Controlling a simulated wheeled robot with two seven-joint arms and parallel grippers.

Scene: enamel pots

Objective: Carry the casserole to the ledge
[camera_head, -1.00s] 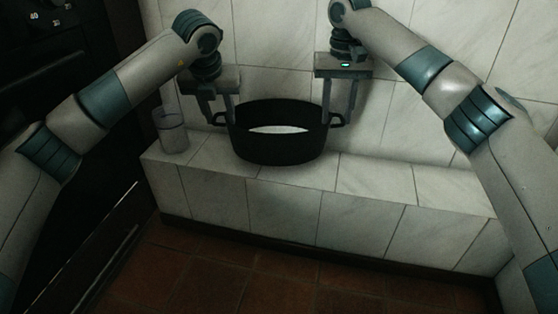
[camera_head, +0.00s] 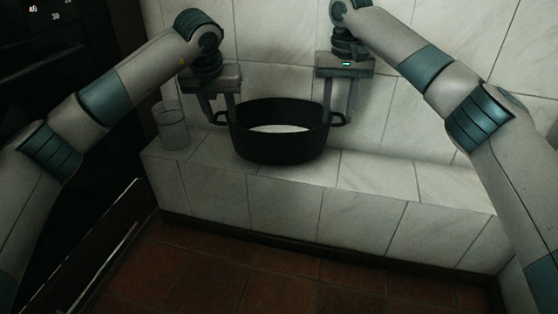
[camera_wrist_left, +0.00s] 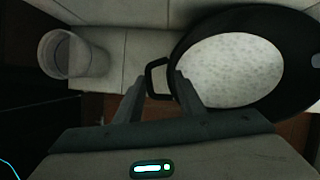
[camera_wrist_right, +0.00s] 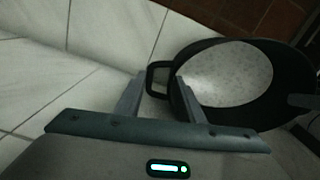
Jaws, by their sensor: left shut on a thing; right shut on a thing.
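The black casserole (camera_head: 278,146) has a pale speckled inside and two loop handles. In the head view it is at the tiled ledge (camera_head: 375,178), upright; whether its base touches the ledge I cannot tell. My left gripper (camera_head: 222,117) is shut on its left handle, which shows between the fingers in the left wrist view (camera_wrist_left: 157,78). My right gripper (camera_head: 340,116) is shut on its right handle, which also shows in the right wrist view (camera_wrist_right: 158,78). The fingers partly cover both handles.
A clear glass (camera_head: 171,126) stands on the ledge's left end, close to my left gripper; it also shows in the left wrist view (camera_wrist_left: 75,55). The tiled wall (camera_head: 280,45) rises right behind. The ledge is bare to the right of the casserole.

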